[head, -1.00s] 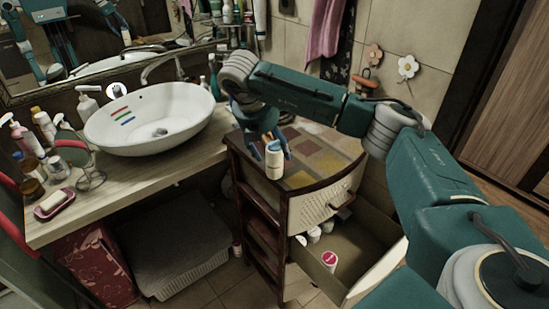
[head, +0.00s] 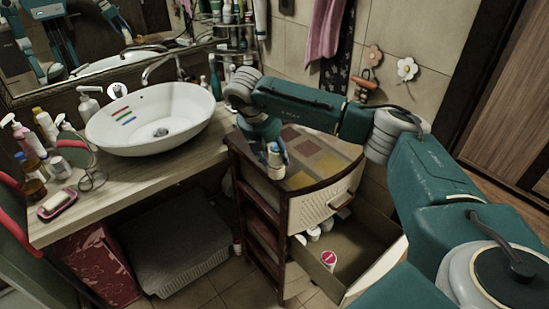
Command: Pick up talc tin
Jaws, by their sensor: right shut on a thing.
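A pale, cylindrical tin (head: 275,169), which looks like the talc tin, is at the left edge of the small cabinet's top. My right gripper (head: 276,152) is shut on the tin from above and behind, with its teal fingers around the upper part. The tin looks roughly upright. I cannot tell whether its base touches the cabinet or hangs just clear of it. Its label is too small to read. My left gripper is not in view.
The corner cabinet (head: 320,178) has a patterned top, mostly clear. Its open drawer (head: 375,268) holds several white containers and a red-lidded one (head: 328,260). The washbasin (head: 150,118) stands on the wooden counter (head: 150,185), with bottles and a soap dish (head: 57,205) at left.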

